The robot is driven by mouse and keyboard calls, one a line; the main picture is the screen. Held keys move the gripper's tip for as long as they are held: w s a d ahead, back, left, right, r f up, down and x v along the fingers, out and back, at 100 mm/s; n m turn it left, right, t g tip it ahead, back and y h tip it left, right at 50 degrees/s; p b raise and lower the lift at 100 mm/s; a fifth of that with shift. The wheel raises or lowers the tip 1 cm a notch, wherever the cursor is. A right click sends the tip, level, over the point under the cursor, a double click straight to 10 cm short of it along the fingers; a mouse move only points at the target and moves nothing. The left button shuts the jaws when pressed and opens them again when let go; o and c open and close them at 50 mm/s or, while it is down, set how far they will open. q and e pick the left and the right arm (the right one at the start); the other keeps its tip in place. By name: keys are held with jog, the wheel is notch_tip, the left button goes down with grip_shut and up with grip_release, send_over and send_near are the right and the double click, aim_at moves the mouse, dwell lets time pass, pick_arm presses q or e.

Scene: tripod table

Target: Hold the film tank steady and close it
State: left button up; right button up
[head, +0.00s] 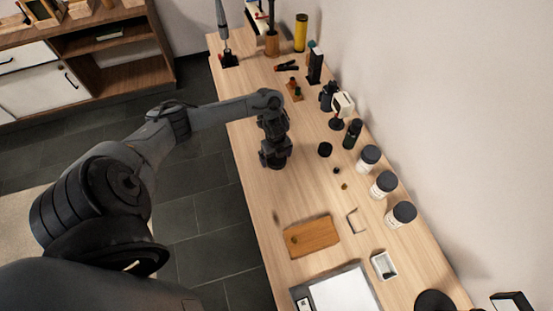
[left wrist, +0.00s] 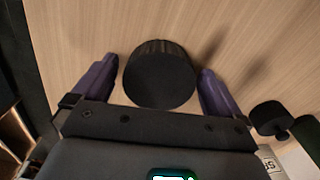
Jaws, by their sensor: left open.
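My left gripper (head: 274,160) points down over the middle of the table, and its fingers are hard to make out in the head view. In the left wrist view, the purple fingers of my left gripper (left wrist: 157,85) are open, one on each side of a black cylinder (left wrist: 160,78), which looks like the film tank. A gap shows on both sides. My gripper hides this cylinder in the head view. A smaller black round piece (head: 325,149), perhaps the lid, lies to the right; it seems to show in the left wrist view too (left wrist: 270,117). My right gripper is not in view.
A dark bottle (head: 352,133) and several white jars with black lids (head: 384,184) line the wall side of the table. A wooden board (head: 311,237), a small white tray (head: 384,265) and a white panel (head: 343,291) lie nearer. Bare wood surrounds my left gripper.

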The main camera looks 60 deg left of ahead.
pick_arm(q)
jog(key=shift+c, duration=0.2)
jog(key=c, duration=0.8)
jog(key=shift+c, duration=0.2)
jog(key=shift+r, duration=0.5)
notch_tip(320, 180, up, 4)
jog(key=shift+f+p, duration=0.15)
jog(key=shift+p, duration=0.4)
jog(key=s+d+r+p, duration=0.3)
jog(key=d+r+p, duration=0.2)
jog(key=d, duration=0.6)
jog(key=shift+s+r, duration=0.4)
jog(key=shift+r, duration=0.25)
